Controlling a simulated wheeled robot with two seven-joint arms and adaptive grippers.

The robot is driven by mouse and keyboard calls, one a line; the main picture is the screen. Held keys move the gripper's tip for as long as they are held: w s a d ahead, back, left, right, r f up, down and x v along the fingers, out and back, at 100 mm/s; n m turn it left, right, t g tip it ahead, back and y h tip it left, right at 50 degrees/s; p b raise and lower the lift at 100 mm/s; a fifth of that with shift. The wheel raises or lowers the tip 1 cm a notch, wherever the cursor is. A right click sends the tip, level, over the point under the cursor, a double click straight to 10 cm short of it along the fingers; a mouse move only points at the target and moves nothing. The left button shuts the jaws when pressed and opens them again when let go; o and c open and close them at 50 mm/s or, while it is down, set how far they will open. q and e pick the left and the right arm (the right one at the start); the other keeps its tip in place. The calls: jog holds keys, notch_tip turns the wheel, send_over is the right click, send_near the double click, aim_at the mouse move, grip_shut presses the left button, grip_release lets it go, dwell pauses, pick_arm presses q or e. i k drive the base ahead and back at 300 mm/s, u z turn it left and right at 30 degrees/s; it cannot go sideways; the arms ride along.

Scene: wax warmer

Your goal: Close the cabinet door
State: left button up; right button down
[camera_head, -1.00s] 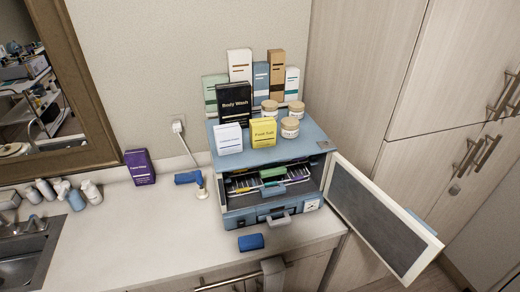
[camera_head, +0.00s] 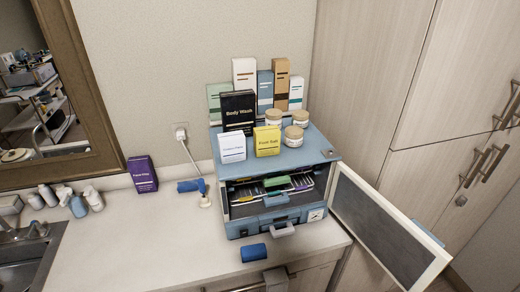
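The blue cabinet (camera_head: 240,217) stands on the countertop against the wall. Its door (camera_head: 385,225) is wide open, swung out to the right past the counter's end. The door has a pale frame and a dark grey inner panel. A blue piece (camera_head: 428,233) shows at the door's far edge. Inside the open cabinet is a wire rack (camera_head: 310,182) with several colourful items. A pale handle (camera_head: 283,230) is on the cabinet's lower front. Neither of my grippers is in view.
Several boxes and jars stand on the cabinet, including a black box (camera_head: 238,112) and a yellow box (camera_head: 267,141). A blue roll (camera_head: 253,252) lies in front. A purple box (camera_head: 142,174) and a sink (camera_head: 20,262) are left. Tall cupboards (camera_head: 365,90) stand right.

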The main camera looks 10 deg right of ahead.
aim_at(414, 258)
jog(key=z, duration=3.3)
jog(key=i, duration=2.3)
jog(key=u, duration=2.9)
jog(key=i, duration=1)
jog(key=u, duration=0.05)
